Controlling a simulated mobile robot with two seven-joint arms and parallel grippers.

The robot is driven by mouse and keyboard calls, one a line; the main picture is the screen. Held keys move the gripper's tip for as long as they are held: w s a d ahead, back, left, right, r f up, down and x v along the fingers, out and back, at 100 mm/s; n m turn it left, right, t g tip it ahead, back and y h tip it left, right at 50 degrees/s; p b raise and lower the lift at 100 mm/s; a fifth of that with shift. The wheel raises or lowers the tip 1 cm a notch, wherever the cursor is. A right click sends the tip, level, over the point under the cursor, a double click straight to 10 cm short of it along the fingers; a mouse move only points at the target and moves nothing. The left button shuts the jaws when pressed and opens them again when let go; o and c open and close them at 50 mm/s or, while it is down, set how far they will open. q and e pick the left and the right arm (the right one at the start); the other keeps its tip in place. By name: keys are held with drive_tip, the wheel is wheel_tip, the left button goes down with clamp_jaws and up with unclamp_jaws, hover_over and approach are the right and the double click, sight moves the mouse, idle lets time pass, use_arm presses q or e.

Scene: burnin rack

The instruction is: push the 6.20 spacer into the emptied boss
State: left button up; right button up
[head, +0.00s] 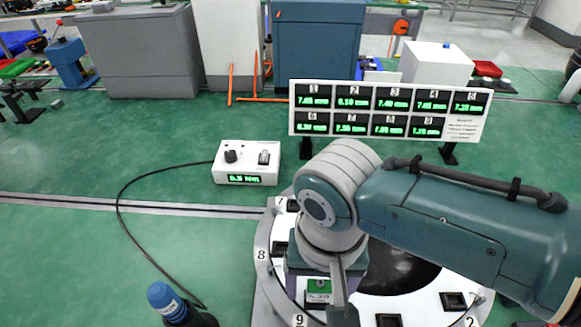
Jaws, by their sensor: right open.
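My right arm reaches in from the right over a round white turntable (261,285) with numbered stations around its rim. My right gripper (338,292) points down at the near left part of the turntable; one grey finger shows clearly and the jaws are open. A small block with a green label (318,290) sits right beside that finger; its label seems to read 6.20. I cannot tell if the finger touches it. Dark square sockets (453,301) show elsewhere on the turntable. The emptied boss cannot be told apart from them. My left gripper is out of view.
A white box (246,164) reading 0.5 Nm stands on the green floor, with a black cable running towards a blue-capped black tool (167,303). A white board (388,110) with several numbered green readouts stands behind the turntable. Floor on the left is mostly clear.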

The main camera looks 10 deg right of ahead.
sight(321, 283)
wheel_tip(321, 283, up, 9)
drive_tip(key=p, duration=0.2)
drive_tip(key=shift+p, duration=0.3)
drive_tip(key=shift+r, duration=0.5)
drive_tip(key=shift+c, duration=0.3)
